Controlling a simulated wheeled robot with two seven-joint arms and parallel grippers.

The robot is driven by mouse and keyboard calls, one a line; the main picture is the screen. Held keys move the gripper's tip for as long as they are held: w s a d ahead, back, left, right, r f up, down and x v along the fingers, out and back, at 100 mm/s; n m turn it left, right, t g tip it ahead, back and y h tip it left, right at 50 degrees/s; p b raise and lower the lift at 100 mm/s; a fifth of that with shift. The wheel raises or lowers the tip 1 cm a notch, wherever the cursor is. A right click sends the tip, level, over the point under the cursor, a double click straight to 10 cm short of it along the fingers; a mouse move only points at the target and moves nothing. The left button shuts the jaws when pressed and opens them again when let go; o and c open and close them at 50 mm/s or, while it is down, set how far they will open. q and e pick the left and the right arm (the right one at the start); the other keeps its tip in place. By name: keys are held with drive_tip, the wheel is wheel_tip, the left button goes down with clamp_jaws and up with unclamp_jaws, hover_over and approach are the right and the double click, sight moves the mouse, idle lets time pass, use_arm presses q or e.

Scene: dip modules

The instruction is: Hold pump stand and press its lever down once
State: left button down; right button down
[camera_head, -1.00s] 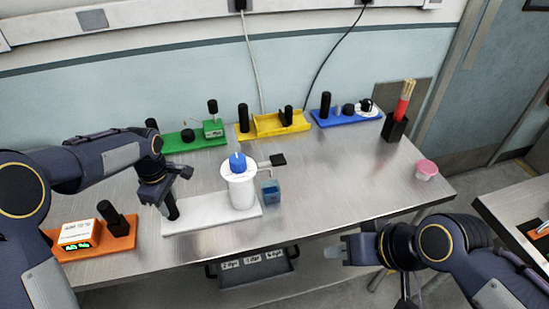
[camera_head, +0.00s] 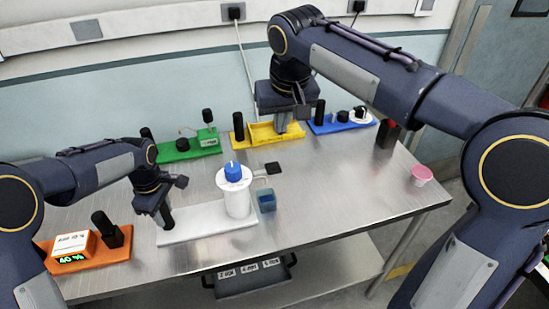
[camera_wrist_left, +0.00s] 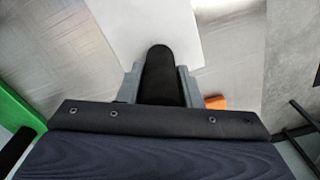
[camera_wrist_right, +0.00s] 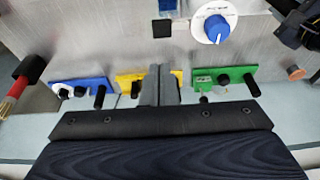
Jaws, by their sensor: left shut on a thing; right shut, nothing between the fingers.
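The pump stand has a white base plate (camera_head: 205,229), a white cylinder (camera_head: 238,203) with a blue knob (camera_head: 232,170), and a lever with a black pad (camera_head: 273,168) sticking out to the right. My left gripper (camera_head: 165,214) is shut on the black handle post (camera_wrist_left: 160,75) at the base's left end. My right gripper (camera_head: 283,124) is shut and empty, at the back of the table near the yellow module. In the right wrist view, its closed fingers (camera_wrist_right: 157,88) are apart from the black pad (camera_wrist_right: 162,28) and blue knob (camera_wrist_right: 213,28).
A small blue cup (camera_head: 267,201) stands below the pad. Green (camera_head: 190,152), yellow (camera_head: 240,137) and blue (camera_head: 335,127) modules line the back. An orange module (camera_head: 75,262) is at left, a pink cup (camera_head: 422,174) at right. The table's right middle is clear.

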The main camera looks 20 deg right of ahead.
sight(274, 166)
drive_tip(key=shift+w+a+r, duration=0.1)
drive_tip(key=shift+w+a, duration=0.15)
drive_tip(key=shift+w, duration=0.1)
drive_tip(key=x, duration=0.9)
drive_tip(key=s+x, duration=0.1)
drive_tip(key=x, duration=0.4)
drive_tip(key=shift+d, duration=0.15)
